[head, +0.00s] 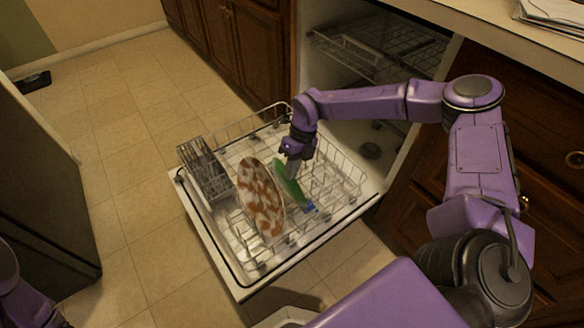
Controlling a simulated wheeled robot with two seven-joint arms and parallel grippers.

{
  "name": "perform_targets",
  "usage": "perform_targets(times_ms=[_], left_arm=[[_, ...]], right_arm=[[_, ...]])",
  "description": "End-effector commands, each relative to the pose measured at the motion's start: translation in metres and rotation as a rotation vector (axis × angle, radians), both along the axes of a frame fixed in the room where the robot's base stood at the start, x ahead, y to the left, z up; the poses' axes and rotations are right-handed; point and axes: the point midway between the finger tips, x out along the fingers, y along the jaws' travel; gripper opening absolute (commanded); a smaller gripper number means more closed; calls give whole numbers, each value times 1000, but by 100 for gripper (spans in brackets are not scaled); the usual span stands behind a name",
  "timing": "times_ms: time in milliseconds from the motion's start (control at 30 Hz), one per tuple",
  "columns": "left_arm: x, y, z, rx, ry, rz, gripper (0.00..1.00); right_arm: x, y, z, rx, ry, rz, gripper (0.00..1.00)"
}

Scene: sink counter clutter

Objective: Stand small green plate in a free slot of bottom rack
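The small green plate (288,183) stands tilted on edge among the tines of the bottom rack (335,208). My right gripper (292,170) is at the plate's upper edge, and its fingers seem to be around the rim. The contact is too small to make out fully. A larger brown-and-white patterned plate (260,197) stands in the rack just left of the green plate. My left arm shows only in part at the lower left corner, and its gripper is out of view.
The rack rests on the open dishwasher door (215,245). A cutlery basket (205,170) is at the rack's left side. A small blue item (310,207) lies near the green plate's lower end. The upper rack (375,48) is inside the dishwasher. Tines right of the green plate look empty.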

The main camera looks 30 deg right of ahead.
Motion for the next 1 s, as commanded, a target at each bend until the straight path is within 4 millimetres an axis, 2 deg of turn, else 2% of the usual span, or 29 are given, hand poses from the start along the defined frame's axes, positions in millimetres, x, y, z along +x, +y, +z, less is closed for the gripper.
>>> perform_targets(times_ms=[967,1000], left_arm=[[0,0,-4,0,0,0,33],[0,0,-4,0,0,0,33]], right_arm=[[0,0,-7,0,-1,0,0],[0,0,-6,0,-1,0,11]])
